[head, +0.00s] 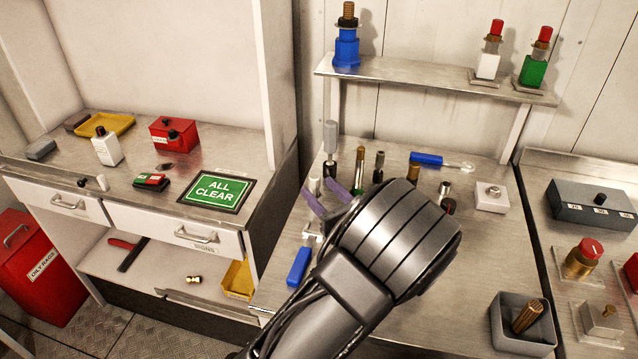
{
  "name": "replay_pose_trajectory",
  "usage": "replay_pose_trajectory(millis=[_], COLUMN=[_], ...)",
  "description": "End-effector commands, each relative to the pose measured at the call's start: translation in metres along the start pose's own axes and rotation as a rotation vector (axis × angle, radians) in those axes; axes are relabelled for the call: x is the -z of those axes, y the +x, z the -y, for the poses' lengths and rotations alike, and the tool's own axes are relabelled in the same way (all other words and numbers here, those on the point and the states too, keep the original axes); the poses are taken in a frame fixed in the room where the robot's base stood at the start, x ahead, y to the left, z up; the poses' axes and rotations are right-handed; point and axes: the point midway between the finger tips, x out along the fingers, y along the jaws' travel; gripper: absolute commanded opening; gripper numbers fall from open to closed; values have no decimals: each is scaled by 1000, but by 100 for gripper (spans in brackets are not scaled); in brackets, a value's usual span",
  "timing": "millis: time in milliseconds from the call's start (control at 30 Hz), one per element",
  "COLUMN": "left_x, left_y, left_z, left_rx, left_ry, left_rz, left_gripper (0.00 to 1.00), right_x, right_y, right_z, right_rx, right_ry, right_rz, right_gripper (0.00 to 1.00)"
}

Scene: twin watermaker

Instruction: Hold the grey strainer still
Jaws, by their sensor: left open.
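A grey upright cylinder (330,137), which looks like the grey strainer, stands on the steel counter behind my left gripper, with a narrower dark part below it. My left gripper (318,188) comes in from the lower centre. Its two purple fingers are apart and point at the foot of the grey cylinder. I see nothing held between them. The fingertips look close to the cylinder's base, but I cannot tell whether they touch it. My left wrist and forearm hide part of the counter. My right gripper is out of view.
Several small fittings stand close by on the counter, including a brass-topped one (359,170). A blue-handled tool (427,159) lies behind. A blue handle (299,267) lies in front. A shelf (420,79) holds blue, white and green units. A grey bin (508,345) stands front right.

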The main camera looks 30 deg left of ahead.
Motion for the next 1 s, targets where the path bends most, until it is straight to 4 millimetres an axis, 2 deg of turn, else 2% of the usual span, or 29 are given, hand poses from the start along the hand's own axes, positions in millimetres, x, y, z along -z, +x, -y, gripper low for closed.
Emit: replay_pose_trajectory(millis=[133,400,700,1000], left_x=[5,5,4,5], left_y=[-3,-3,22,24], left_z=[6,6,7,7], left_rx=[32,32,30,31], left_ry=[21,21,21,21], left_rz=[-4,-4,-4,-5], left_gripper=[49,49,49,49], right_x=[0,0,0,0], right_y=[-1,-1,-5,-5], right_z=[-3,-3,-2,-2], right_rx=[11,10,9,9], right_ry=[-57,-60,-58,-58], right_rz=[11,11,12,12], right_gripper=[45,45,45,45])
